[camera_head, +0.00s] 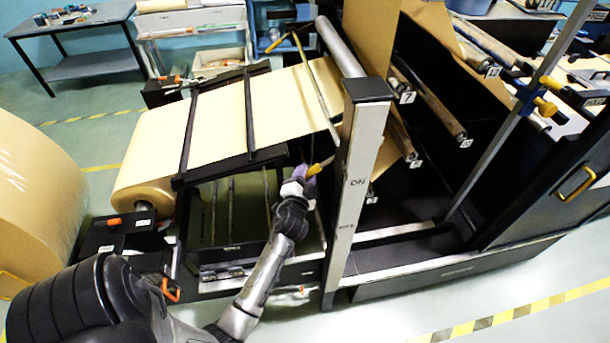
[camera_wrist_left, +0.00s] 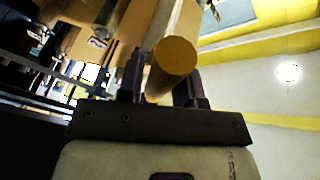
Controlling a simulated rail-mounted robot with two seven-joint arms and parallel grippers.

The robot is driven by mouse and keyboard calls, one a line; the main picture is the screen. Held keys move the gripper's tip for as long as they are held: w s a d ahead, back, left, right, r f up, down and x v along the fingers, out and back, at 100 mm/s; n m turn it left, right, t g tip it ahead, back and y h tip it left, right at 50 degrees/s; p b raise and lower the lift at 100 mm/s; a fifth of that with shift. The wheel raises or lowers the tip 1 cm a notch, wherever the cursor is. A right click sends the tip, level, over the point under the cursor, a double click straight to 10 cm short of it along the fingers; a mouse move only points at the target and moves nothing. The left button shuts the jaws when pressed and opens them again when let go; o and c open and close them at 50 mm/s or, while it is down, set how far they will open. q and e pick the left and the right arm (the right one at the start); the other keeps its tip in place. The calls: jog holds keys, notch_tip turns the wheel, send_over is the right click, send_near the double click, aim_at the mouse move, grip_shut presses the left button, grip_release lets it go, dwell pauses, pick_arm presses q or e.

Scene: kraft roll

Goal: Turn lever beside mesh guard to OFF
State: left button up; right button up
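The lever's yellow handle (camera_head: 319,167) sticks out beside the steel post, at the right of a dark framed panel (camera_head: 228,212) that looks like the mesh guard. The post (camera_head: 352,200) carries an ON label (camera_head: 357,182) and a lower, small label (camera_head: 345,227) that seems to read OFF. The handle is nearer the height of ON. My left gripper (camera_head: 303,173) is at the handle. In the left wrist view the yellow handle (camera_wrist_left: 174,57) fills the space between the fingers (camera_wrist_left: 160,90), which appear closed on it. The lever's base is hidden. My right gripper is out of view.
The kraft web (camera_head: 225,110) runs above the panel under dark bars. A large paper roll (camera_head: 35,190) stands on the left. Numbered rollers (camera_head: 430,100) lie right of the post. Clear floor (camera_head: 400,310) shows in front of the machine.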

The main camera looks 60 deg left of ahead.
pick_arm(q)
jog(key=o, duration=0.3)
jog(key=b+v, duration=0.1)
jog(key=v, duration=0.6)
jog(key=shift+s+d, duration=0.2)
jog(key=shift+d, duration=0.05)
